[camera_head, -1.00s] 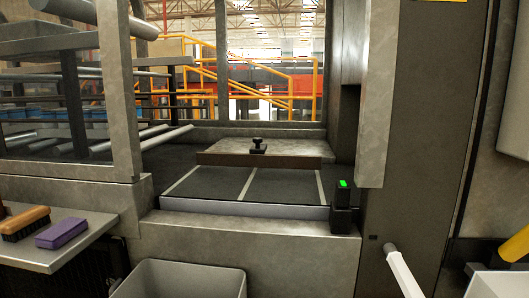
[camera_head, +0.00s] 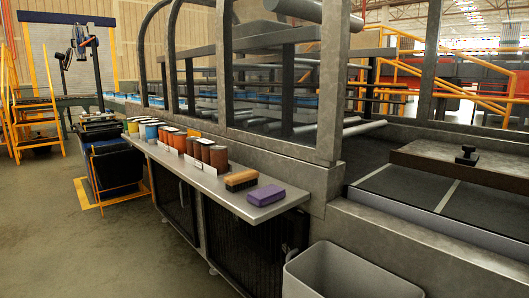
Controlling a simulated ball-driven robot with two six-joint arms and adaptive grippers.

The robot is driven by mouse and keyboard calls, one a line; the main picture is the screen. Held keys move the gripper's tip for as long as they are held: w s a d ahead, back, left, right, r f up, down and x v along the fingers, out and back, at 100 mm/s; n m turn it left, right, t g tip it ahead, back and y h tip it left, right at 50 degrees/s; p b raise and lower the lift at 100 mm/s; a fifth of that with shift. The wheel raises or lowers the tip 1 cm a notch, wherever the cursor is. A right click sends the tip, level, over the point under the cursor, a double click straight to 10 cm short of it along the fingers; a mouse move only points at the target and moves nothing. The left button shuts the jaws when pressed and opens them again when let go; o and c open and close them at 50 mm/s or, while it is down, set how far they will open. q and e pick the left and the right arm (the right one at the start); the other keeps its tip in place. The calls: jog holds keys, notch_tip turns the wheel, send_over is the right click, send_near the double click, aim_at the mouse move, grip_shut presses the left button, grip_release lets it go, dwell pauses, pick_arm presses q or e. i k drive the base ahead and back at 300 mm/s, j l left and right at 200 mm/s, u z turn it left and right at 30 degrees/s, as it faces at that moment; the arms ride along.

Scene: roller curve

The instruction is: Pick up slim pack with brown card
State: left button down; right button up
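I cannot make out a slim pack with a brown card for certain in the head view. A grey metal shelf (camera_head: 232,203) runs along the front of the machine. A row of containers stands on it, among them brown ones (camera_head: 218,158) near the middle with small white labels in front. A brush with a wooden back and dark bristles (camera_head: 241,181) and a purple block (camera_head: 265,195) lie at the shelf's near end. Neither of my grippers is in view.
A grey open bin (camera_head: 350,278) stands on the floor at the lower right, below a dark machine bed with a brown board and black knob (camera_head: 466,156). Dark crates (camera_head: 108,165) on a yellow stand and yellow steps (camera_head: 30,105) are at left. The floor (camera_head: 100,250) at lower left is clear.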

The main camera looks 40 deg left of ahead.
aim_at(206, 154)
jog(key=u, duration=1.7)
jog(key=i+j+z, duration=0.3)
jog(key=i+j, duration=0.4)
jog(key=j, duration=0.15)
